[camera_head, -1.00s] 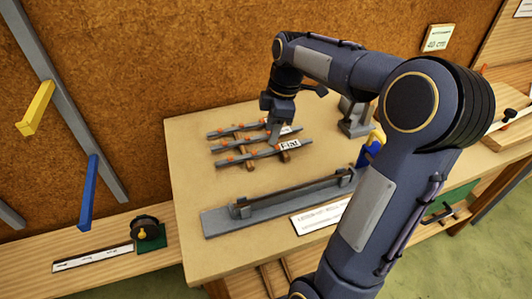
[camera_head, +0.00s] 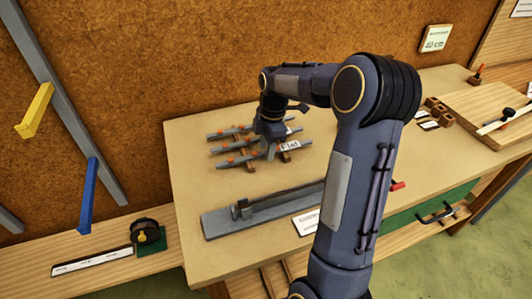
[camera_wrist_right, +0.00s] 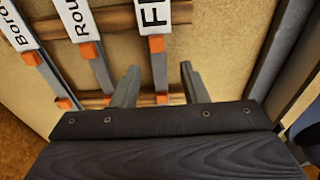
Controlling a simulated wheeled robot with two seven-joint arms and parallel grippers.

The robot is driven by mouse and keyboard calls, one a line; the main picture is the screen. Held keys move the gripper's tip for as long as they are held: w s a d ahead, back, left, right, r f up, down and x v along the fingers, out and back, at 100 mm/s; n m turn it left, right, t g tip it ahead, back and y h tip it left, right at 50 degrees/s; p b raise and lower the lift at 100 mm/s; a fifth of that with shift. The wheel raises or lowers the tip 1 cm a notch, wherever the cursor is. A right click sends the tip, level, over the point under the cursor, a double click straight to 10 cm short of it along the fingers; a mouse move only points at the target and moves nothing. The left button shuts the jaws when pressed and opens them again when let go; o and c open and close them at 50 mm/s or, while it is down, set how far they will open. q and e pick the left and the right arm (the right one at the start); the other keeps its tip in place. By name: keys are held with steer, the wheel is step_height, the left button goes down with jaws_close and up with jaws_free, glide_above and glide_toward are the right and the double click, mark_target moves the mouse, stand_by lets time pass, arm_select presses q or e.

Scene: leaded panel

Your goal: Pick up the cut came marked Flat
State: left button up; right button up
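The cut came marked Flat (camera_head: 237,161) is the nearest of three grey cames lying on wooden strips on the table in the head view. In the right wrist view its white label is partly cut off at the top, and its grey bar (camera_wrist_right: 160,80) runs down with orange pieces on it. My right gripper (camera_head: 271,152) is over this came. In the wrist view its two fingers (camera_wrist_right: 159,68) are apart, one on each side of the bar, with gaps visible. Whether the fingertips are down at the came's height is unclear. My left gripper is not in view.
A long grey metal fixture (camera_head: 218,221) lies nearer on the table (camera_head: 190,170). My right arm hides part of the table's right side.

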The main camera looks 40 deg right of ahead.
steer(key=shift+c, duration=0.3)
jaws_close()
